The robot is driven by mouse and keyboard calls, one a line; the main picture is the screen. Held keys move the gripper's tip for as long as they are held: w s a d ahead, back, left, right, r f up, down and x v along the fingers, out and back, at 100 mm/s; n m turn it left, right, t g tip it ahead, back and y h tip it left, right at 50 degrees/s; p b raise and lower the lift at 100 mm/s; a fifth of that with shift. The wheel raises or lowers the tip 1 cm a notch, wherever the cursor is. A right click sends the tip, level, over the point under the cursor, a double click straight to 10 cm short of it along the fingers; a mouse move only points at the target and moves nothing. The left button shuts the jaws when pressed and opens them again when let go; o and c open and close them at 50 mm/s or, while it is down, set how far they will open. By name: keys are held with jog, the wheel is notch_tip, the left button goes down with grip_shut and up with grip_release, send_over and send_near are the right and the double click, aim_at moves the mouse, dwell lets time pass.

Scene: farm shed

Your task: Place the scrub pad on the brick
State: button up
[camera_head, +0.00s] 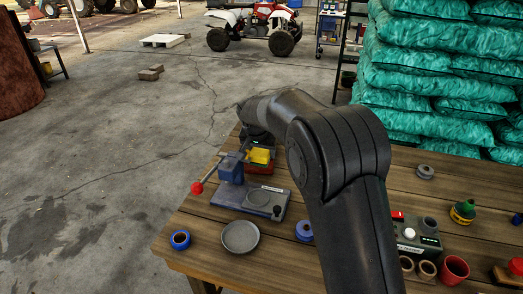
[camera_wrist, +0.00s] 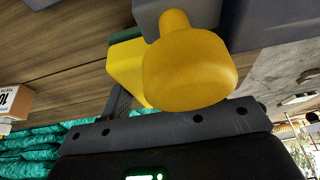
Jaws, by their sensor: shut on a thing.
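The scrub pad (camera_head: 260,157) is a yellow block near the table's far-left edge. In the wrist view the scrub pad (camera_wrist: 127,70) shows a dark green layer along one side. My gripper (camera_head: 259,145) is at the pad and shut on it. One dark finger shows beside the pad in the wrist view; the other is hidden. A red block (camera_head: 261,168), which looks like the brick, lies directly below the pad in the head view. I cannot tell whether pad and block touch. A rounded yellow knob (camera_wrist: 190,72) hides part of the pad in the wrist view.
A blue vise (camera_head: 231,168) with a red-tipped handle stands just left of the pad. A grey-blue plate (camera_head: 250,199), a grey dish (camera_head: 240,237), a blue tape roll (camera_head: 180,240) and a blue spool (camera_head: 304,231) lie nearer. The right side holds pots and a small device (camera_head: 415,237).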

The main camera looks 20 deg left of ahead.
jog(key=o, duration=0.9)
jog(key=shift+d+f, duration=0.1)
jog(key=shift+f, duration=0.4)
jog(key=shift+o, duration=0.5)
jog(key=shift+d+f, duration=0.1)
jog(key=shift+d, duration=0.1)
jog(key=shift+r, duration=0.35)
jog(key=v, duration=1.1)
jog(key=shift+w+a+r, duration=0.1)
jog(key=shift+a+r, duration=0.15)
jog(key=shift+a, duration=0.05)
jog(key=shift+s+r, duration=0.25)
jog(key=shift+r, duration=0.35)
